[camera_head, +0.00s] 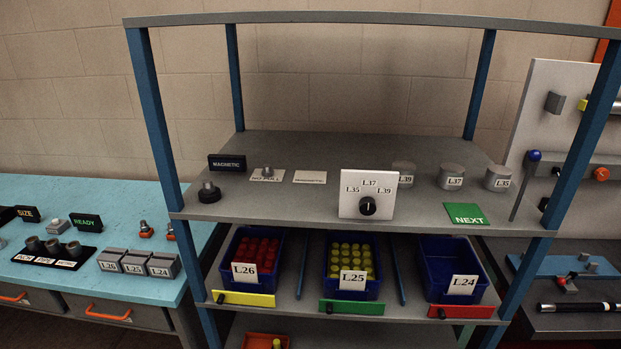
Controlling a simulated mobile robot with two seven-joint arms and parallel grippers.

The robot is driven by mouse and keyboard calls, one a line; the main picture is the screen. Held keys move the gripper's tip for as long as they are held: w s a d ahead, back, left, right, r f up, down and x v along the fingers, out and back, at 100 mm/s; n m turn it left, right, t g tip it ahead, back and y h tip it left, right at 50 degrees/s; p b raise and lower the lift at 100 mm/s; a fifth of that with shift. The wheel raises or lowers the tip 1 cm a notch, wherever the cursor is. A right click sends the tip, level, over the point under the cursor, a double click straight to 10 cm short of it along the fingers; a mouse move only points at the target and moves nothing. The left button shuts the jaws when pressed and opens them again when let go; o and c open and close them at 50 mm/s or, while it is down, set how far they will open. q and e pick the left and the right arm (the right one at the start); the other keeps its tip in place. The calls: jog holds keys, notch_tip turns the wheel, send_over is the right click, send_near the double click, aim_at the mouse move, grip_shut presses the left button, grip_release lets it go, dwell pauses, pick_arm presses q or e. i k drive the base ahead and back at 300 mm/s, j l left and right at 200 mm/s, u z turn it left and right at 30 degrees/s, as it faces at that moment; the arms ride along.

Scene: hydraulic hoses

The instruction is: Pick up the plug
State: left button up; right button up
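Several small parts could be the plug, and I cannot tell which one is meant. Red capped pieces (257,247) fill the blue bin labelled L26 on the lower shelf. Yellow capped pieces (350,258) fill the blue bin labelled L25 beside it. A small yellow piece (277,343) stands in an orange tray (256,340) at the bottom edge, partly cut off. A dark round knob-like part (209,193) sits on the upper shelf at the left, and a small grey one (267,172) sits on a white label card behind it. Neither of my grippers is in view.
The shelf unit (330,216) has blue posts. A white dial panel (367,194) and grey cylinders (451,177) stand on it. The L24 bin (437,251) looks empty. A turquoise bench (98,207) is left; a dark rod (578,307) lies at right.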

aim_at(208, 188)
jog(key=i+j, duration=0.1)
jog(key=j, duration=0.25)
jog(key=i+j+u, duration=0.1)
jog(key=j, duration=0.2)
jog(key=i+j, duration=0.15)
jog(key=j, duration=0.2)
jog(key=i+j, duration=0.15)
jog(key=j, duration=0.2)
jog(key=u, duration=0.05)
